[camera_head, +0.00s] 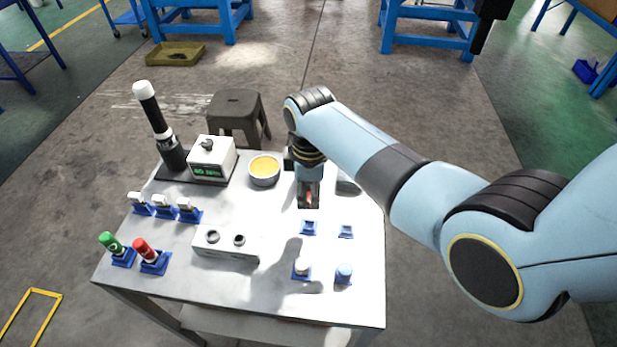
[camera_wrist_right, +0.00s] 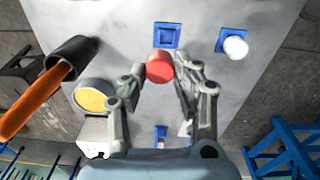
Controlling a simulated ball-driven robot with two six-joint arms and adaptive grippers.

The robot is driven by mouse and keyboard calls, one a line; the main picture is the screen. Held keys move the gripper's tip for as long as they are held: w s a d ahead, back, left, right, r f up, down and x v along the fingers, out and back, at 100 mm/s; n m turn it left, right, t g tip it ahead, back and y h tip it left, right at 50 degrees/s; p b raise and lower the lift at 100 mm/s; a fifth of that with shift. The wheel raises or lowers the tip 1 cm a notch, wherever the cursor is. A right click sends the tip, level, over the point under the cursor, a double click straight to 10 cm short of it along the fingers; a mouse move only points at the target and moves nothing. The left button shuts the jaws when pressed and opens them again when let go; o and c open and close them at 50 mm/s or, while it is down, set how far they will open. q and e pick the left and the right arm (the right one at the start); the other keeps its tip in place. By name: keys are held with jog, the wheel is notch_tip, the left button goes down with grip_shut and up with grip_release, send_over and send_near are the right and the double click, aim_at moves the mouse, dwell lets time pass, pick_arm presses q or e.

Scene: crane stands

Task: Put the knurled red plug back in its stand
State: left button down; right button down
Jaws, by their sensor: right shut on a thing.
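My right gripper (camera_head: 309,200) is shut on a red plug (camera_wrist_right: 160,66); in the right wrist view the plug's round red face shows between the fingertips (camera_wrist_right: 162,78). In the head view only a small red patch of it shows between the dark fingers, and I cannot make out knurling. The gripper is above the table, just behind an empty blue stand (camera_head: 309,228). A second small blue stand (camera_head: 345,231) is to its right and also looks empty. In the wrist view an empty square blue stand (camera_wrist_right: 167,36) lies just beyond the plug. My left gripper is not in view.
On the white table (camera_head: 270,295) are capped stands (camera_head: 302,268) in front, a grey block with two holes (camera_head: 226,245), and a yellow-filled bowl (camera_head: 264,170). Green (camera_head: 113,243) and red (camera_head: 147,251) handled pieces stand at the left. A display box (camera_head: 212,158) is at the back.

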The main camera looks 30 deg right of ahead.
jog(key=shift+s+a+r, duration=0.2)
jog(key=shift+r, duration=0.05)
jog(key=shift+s+f, duration=0.1)
jog(key=b, duration=0.4)
send_over(308, 226)
jog(key=shift+f, duration=2.85)
jog(key=shift+f, duration=0.1)
jog(key=shift+f+b, duration=0.7)
jog(key=shift+f, duration=0.15)
jog(key=c, duration=0.9)
grip_release()
jog(key=shift+r, duration=0.1)
